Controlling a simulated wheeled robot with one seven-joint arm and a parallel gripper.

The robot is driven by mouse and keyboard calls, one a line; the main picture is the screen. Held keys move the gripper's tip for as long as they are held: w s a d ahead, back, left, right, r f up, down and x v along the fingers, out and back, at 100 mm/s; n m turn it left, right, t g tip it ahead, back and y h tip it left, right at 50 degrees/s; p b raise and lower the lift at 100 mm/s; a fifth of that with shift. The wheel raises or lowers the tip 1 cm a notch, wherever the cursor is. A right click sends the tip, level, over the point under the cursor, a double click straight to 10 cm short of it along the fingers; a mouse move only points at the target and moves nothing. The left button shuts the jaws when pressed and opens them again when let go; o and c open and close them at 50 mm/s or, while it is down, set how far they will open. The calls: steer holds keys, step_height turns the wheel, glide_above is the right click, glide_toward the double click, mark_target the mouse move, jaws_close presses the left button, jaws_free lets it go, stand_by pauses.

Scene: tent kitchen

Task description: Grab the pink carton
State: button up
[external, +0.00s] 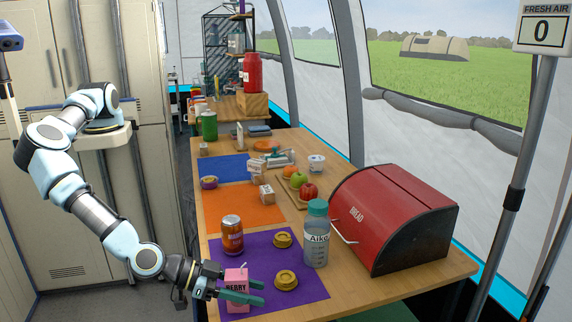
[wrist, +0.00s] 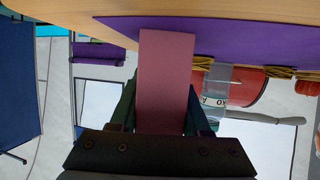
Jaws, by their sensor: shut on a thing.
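The pink carton (external: 236,290), with "BERRY" on its front and a straw on top, stands upright at the near left of the purple mat (external: 315,277). My gripper (external: 243,291) is around it, with its green fingers on either side. In the wrist view the carton (wrist: 165,75) fills the space between the fingers of my gripper (wrist: 160,115), and they are shut on it. The carton's base appears to be on or very close to the mat; I cannot tell exactly which.
A clear bottle (external: 316,240) and a red bread box (external: 395,218) stand further right. Orange and blue mats lie behind.

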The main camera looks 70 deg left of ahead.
jaws_close()
